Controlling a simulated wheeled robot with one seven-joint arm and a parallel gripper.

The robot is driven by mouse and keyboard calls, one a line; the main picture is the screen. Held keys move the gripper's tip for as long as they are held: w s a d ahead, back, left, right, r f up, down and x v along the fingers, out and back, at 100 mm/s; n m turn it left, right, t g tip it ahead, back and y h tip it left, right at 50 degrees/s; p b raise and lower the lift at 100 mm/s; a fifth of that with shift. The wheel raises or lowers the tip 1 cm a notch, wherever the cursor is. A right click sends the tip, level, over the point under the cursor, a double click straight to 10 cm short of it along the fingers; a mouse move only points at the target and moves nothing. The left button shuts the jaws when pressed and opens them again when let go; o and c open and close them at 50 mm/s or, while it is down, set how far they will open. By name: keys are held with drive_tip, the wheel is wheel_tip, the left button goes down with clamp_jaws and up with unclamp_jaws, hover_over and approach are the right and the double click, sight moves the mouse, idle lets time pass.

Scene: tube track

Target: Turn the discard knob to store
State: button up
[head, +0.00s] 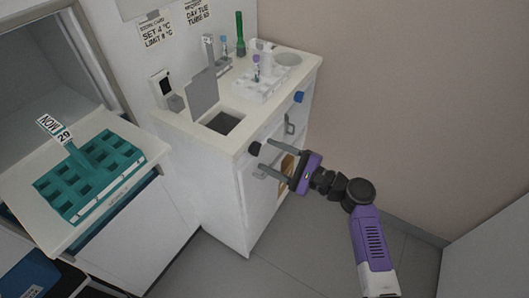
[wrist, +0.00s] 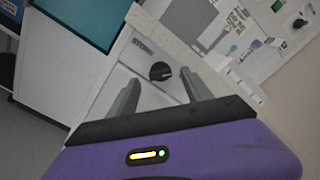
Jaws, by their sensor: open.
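A round black knob (head: 254,148) sits on the front face of the white cabinet, below its top edge. The wrist view also shows the knob (wrist: 160,71), with a light pointer mark on its face. A small label strip (wrist: 143,46) lies beside it, too small to read. My gripper (head: 264,156) is open in front of the cabinet, its two fingers pointing at the face. In the wrist view the knob appears between and a little beyond the open fingertips (wrist: 165,85). I cannot tell whether a finger touches it.
The white cabinet top (head: 310,68) has a square opening (head: 222,122) with a raised grey flap (head: 203,93), plus a tube rack (head: 262,86). A blue knob (head: 299,97) and a handle (head: 289,126) are farther right. A teal rack (head: 88,178) lies on the left tray. Floor at right is clear.

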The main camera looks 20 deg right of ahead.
sight(256, 149)
drive_tip(key=shift+x, duration=1.3)
clamp_jaws()
